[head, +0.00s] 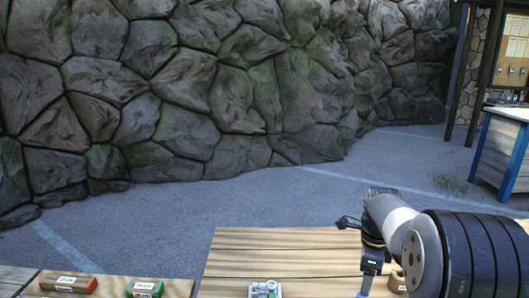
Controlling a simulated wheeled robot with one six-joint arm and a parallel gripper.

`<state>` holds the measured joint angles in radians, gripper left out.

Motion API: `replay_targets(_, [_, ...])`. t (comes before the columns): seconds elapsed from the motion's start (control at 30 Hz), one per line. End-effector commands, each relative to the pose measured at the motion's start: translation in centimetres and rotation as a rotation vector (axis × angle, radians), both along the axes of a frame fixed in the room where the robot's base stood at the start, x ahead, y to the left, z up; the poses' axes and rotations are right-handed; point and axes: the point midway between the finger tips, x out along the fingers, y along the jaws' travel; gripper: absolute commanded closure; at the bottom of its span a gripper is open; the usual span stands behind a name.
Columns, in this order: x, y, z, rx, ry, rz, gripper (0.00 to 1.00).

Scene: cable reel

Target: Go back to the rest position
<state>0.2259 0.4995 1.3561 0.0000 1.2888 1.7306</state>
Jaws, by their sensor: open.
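My gripper (361,295) is at the bottom of the head view, right of centre, pointing down over a wooden table (285,245). Only a small part of its fingers shows at the lower picture edge. No object is seen between the fingers in the visible part. My arm comes in from the right and hides part of the table. No cable reel can be made out for certain.
A small grey-white device with a green part (265,290) lies on the table left of my gripper. A red labelled block (68,284) and a green labelled block (145,289) are at lower left. A brownish object (397,282) is partly hidden by my arm. A stone wall stands behind.

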Motion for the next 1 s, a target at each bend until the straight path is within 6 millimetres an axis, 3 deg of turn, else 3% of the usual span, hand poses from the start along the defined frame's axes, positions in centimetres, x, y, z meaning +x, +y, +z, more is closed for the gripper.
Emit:
replay_targets(0.37, [-0.1, 0.0, -7.5, 0.001, 0.004, 0.007, 0.34])
replay_targets(0.9, [0.0, 0.0, -7.1, 0.000, -0.001, 0.450, 0.34])
replay_targets(1.0, [0.0, 0.0, -4.7, -0.001, -0.005, 0.449, 0.34])
